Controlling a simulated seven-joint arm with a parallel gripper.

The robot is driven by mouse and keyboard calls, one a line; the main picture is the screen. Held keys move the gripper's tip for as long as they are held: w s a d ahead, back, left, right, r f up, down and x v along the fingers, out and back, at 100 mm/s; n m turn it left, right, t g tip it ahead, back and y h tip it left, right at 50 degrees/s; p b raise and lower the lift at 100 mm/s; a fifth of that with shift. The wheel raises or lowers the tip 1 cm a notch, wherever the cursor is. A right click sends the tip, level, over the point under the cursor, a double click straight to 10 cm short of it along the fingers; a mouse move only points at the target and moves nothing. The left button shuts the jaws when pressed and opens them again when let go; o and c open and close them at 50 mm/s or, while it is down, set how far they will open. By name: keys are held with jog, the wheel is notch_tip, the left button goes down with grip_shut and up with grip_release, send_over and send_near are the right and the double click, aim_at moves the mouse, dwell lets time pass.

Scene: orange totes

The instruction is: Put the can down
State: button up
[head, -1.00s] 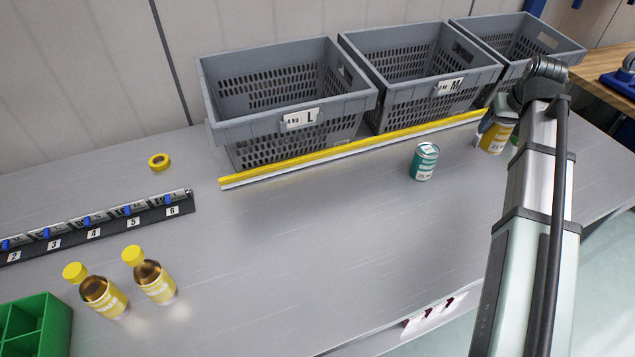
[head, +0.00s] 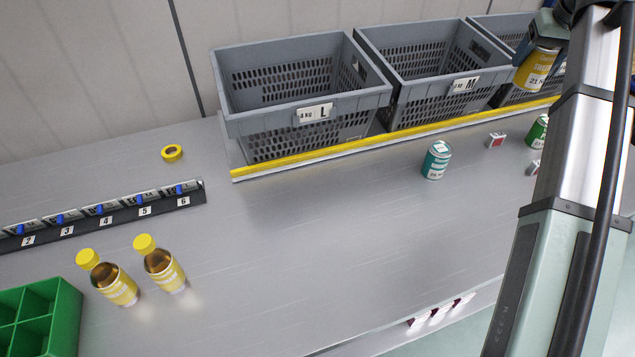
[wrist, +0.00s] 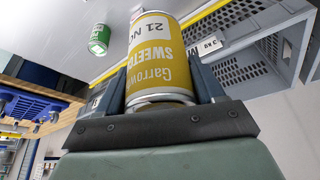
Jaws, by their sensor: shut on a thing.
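A yellow can (head: 536,70) with a white label is held up in the air at the upper right of the head view, in front of the grey crates. My gripper (head: 545,40) is shut on it, partly hidden by my arm. In the wrist view the yellow can (wrist: 160,65) fills the middle, between the two fingers of my gripper (wrist: 158,88). Its label text reads upside down there.
Grey crates marked L (head: 238,122) and M (head: 400,101) stand behind a yellow strip (head: 400,135). A teal can (head: 436,160), a green can (head: 537,131) and a small red-and-white box (head: 496,140) stand on the table (head: 330,235). Two bottles (head: 115,285) are at left. The table's middle is clear.

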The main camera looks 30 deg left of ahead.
jog(key=s+a+n+g+y, duration=0.1)
jog(key=s+a+n, duration=0.25)
jog(key=a, duration=0.65)
jog(key=s+a+n+y, duration=0.15)
jog(key=s+a, duration=0.35)
jog(key=a, duration=0.5)
jog(key=s+a+n+g, duration=0.1)
jog(key=s+a+n, duration=0.35)
jog(key=a, duration=0.65)
jog(key=s+a+n+g, duration=0.2)
jog(key=s+a+n, duration=0.2)
jog(key=s+a, duration=0.8)
jog(key=s+a+n+g, duration=0.2)
jog(key=s+a+n, duration=0.3)
jog(key=s+a, duration=0.7)
jog(key=shift+m+y, duration=0.25)
jog(key=shift+s+d+f, duration=0.5)
jog(key=shift+d+f, duration=0.05)
jog(key=shift+f, duration=4.1)
jog(key=shift+s+d+f, duration=0.5)
jog(key=shift+s+f, duration=0.05)
jog(key=shift+f, duration=4.15)
jog(key=shift+s+d+f, duration=0.5)
jog(key=shift+d+f, duration=0.05)
jog(key=shift+f, duration=4.1)
jog(key=shift+f, duration=0.1)
jog(key=o, duration=1.3)
